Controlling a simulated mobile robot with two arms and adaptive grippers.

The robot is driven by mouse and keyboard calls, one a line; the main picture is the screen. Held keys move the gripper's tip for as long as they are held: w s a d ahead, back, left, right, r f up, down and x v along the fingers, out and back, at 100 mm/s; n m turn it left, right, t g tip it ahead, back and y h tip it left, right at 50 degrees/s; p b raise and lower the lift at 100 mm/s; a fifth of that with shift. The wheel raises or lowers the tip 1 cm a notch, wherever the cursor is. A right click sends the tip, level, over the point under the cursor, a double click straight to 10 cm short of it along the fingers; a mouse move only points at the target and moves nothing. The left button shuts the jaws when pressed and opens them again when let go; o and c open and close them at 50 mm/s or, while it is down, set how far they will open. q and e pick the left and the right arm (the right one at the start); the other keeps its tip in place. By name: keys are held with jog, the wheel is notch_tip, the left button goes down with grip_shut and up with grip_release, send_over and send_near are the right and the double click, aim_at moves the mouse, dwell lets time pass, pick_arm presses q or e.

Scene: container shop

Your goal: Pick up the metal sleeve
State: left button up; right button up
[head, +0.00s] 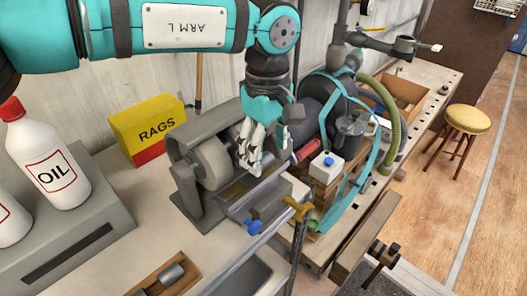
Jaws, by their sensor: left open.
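A short grey metal cylinder, which looks like the metal sleeve (172,272), lies in a wooden tray (188,283) at the bottom of the head view. The frame's lower edge cuts the tray off. My left gripper (249,160) is open and points down over the grey lathe-like machine (187,190), up and to the right of the sleeve and well apart from it. I cannot tell whether its fingertips touch the machine. No object shows clearly between the fingers. My right gripper is not in view.
A motor-like unit with a green hose (389,125) is right of my gripper. A stool (467,120) stands on the floor. Bench around (140,225) is clear.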

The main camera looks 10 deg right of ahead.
pick_arm(q)
jog(key=shift+w+f, duration=0.1)
jog(key=shift+f, duration=0.9)
jog(key=c, duration=1.3)
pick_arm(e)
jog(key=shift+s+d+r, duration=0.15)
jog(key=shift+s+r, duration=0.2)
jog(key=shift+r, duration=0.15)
